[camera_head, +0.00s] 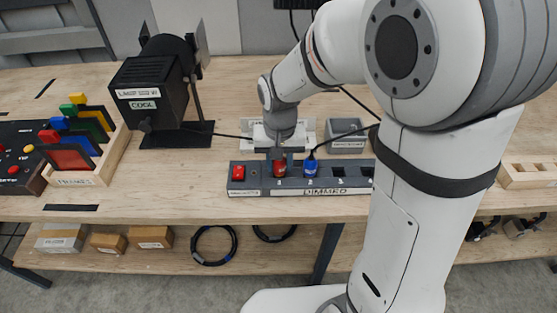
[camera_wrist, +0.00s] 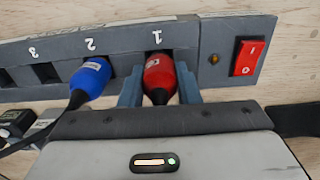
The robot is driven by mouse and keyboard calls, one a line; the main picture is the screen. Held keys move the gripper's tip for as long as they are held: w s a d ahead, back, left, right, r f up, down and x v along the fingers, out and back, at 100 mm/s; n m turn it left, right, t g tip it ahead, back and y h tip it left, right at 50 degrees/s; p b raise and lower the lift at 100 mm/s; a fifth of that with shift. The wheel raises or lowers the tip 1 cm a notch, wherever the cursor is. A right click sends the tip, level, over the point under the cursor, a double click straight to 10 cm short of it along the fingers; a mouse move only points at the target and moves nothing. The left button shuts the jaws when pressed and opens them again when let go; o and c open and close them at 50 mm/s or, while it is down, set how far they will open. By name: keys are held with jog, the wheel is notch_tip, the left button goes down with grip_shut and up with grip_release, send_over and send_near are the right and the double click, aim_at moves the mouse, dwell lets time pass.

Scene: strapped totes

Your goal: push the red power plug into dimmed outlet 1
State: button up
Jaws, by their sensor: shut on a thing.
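The red power plug (camera_wrist: 158,78) is between the two fingers of my gripper (camera_wrist: 158,92) in the wrist view, and the fingers are shut on it. Its front end is at outlet 1 of the dimmed power strip (camera_wrist: 207,35). I cannot tell how deep it sits, as the plug body hides the socket. In the head view the red plug (camera_head: 279,167) stands at the strip (camera_head: 260,184) under my gripper (camera_head: 279,153). A blue plug (camera_wrist: 90,77) is at outlet 2, and it also shows in the head view (camera_head: 311,167).
A red rocker switch (camera_wrist: 249,58) is beside outlet 1. Outlet 3 (camera_wrist: 46,73) is empty. A black lamp (camera_head: 155,88) marked COOL, a frame rack (camera_head: 88,175) and a grey box (camera_head: 347,135) stand on the wooden table. A black cord runs behind the strip.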

jog(key=shift+f, duration=0.45)
jog(key=o, duration=1.2)
jog(key=shift+r, duration=0.1)
jog(key=shift+c, duration=0.2)
notch_tip(320, 180, up, 8)
jog(key=shift+f+b, duration=0.1)
jog(key=shift+b, duration=0.2)
jog(key=s+d+r+t, duration=0.2)
jog(key=s+d, duration=1)
jog(key=shift+s+t, duration=0.3)
jog(key=shift+t, duration=0.1)
jog(key=shift+d, duration=0.1)
